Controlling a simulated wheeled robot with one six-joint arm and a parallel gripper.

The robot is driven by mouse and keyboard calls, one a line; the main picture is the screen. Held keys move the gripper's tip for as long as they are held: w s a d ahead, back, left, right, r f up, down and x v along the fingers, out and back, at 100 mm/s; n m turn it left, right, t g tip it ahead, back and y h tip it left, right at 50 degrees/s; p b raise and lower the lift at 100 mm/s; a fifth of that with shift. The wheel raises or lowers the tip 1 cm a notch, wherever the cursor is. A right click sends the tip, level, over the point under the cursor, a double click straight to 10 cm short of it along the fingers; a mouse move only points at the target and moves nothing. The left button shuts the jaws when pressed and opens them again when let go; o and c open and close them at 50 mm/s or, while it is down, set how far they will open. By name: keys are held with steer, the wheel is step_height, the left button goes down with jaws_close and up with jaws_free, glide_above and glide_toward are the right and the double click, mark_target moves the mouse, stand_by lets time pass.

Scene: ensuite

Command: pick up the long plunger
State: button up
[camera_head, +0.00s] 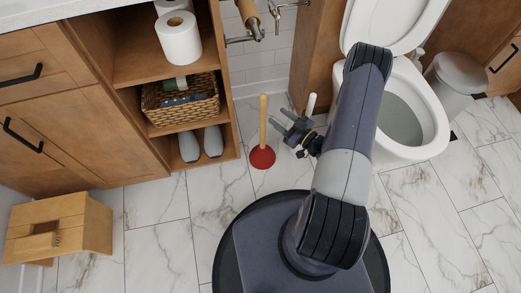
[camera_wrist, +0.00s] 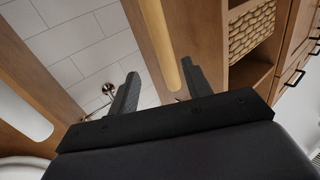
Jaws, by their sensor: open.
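The long plunger (camera_head: 263,156) stands upright on the floor in the head view, with a red cup and a pale wooden handle. My gripper (camera_head: 276,116) is open and empty, just right of the handle, with its fingers pointing toward it. In the wrist view, the wooden handle (camera_wrist: 160,40) runs slantwise between the two fingers of my gripper (camera_wrist: 160,68), closer to the right finger. I cannot tell whether the handle is within the jaws or just beyond the tips. The red cup is out of the wrist view.
A white upright handle (camera_head: 311,104) stands right of my gripper, partly hidden by my arm. The toilet (camera_head: 420,140) is on the right. An open shelf with a wicker basket (camera_head: 182,100) is left of the plunger. A wooden stool (camera_head: 60,225) stands at the lower left.

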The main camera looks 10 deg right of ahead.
mark_target(263, 108)
steer(key=b+x, duration=0.1)
steer(key=x, duration=0.6)
steer(key=shift+s+a+f+b, duration=0.1)
steer(key=shift+a+f+b, duration=0.1)
steer(key=shift+a+b, duration=0.2)
steer(key=shift+w+a, duration=0.2)
steer(key=shift+w, duration=0.15)
steer(key=shift+r, duration=0.1)
jaws_close()
